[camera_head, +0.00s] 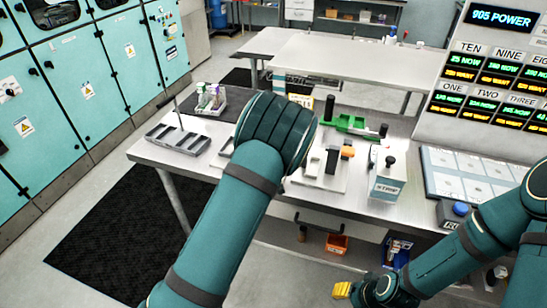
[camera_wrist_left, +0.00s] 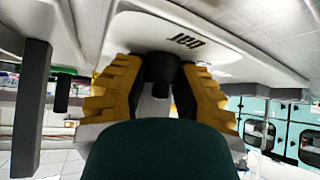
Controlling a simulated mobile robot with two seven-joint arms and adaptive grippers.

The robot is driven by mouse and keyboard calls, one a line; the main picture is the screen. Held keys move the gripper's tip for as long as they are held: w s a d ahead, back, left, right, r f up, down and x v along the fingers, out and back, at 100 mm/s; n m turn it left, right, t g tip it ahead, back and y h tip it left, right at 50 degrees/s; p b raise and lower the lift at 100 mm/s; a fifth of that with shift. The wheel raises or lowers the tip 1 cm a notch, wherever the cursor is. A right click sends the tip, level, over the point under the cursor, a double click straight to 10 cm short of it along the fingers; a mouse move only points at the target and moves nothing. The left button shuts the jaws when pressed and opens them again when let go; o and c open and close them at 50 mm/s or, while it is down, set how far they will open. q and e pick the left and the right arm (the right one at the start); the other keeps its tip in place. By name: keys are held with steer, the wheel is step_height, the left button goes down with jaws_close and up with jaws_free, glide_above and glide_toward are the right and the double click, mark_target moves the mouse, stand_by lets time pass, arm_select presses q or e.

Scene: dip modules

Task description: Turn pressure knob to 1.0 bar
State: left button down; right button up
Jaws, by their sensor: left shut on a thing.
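In the left wrist view a black round knob (camera_wrist_left: 160,66) sits on a pale panel with dark upside-down lettering beside it. My left gripper (camera_wrist_left: 162,84) has its yellow, ridged fingers on both sides of the knob and is shut on it. The panel reading and the knob's setting cannot be made out. In the head view my left arm covers the left gripper and the knob. My right gripper (camera_head: 342,290) shows only partly, low in the head view, with yellow fingers below the bench edge; whether it is open cannot be told.
On the bench stand grey trays (camera_head: 178,140), a rack with bottles (camera_head: 210,100), a green fixture (camera_head: 355,124) and a white box with a black knob (camera_head: 388,178). A display board (camera_head: 490,95) rises at the right. An orange bin (camera_head: 337,245) sits below.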

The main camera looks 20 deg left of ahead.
arm_select(q)
steer(key=shift+f+n+y+p, duration=0.1)
steer(key=shift+n+y+p, duration=0.3)
steer(key=shift+n+p, duration=0.1)
steer(key=shift+s, duration=0.1)
steer(key=c, duration=0.7)
jaws_free()
steer(key=shift+d+r, duration=0.1)
steer(key=shift+r, duration=0.15)
steer(key=v, duration=1.1)
steer(key=shift+s+r, duration=0.2)
steer(key=shift+o, duration=0.3)
